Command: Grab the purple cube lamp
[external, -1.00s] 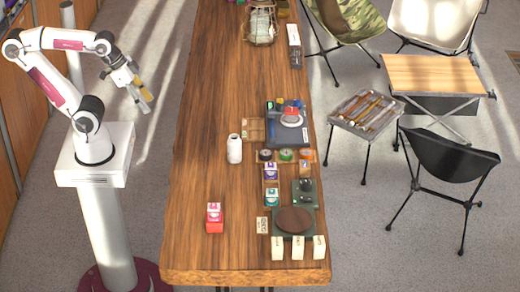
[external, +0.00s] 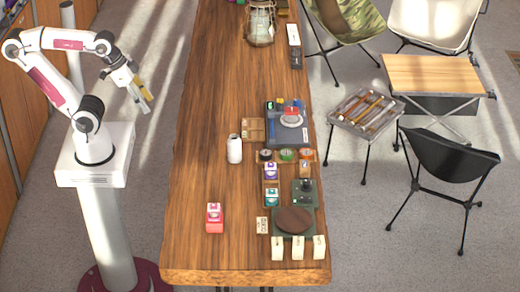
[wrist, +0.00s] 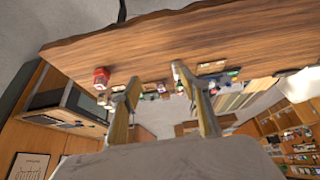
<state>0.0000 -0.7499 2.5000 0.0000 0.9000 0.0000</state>
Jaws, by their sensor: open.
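The purple cube lamp (external: 271,172) is a small cube with purple and white faces, standing on the right half of the long wooden table, just below a row of small round items. A similar teal one (external: 272,196) stands just below it, and a red one (external: 214,218) stands apart to the left. My gripper (external: 145,97) is open and empty, in the air left of the table and far from the purple lamp. In the wrist view my two fingers (wrist: 155,78) are spread wide; the purple lamp is too small there to pick out.
A white bottle (external: 234,149) stands left of the lamp. A dark green tray with a round brown disc (external: 293,221) lies below, with several pale blocks at the front. A dark case (external: 287,128) is behind. The table's left half is mostly clear.

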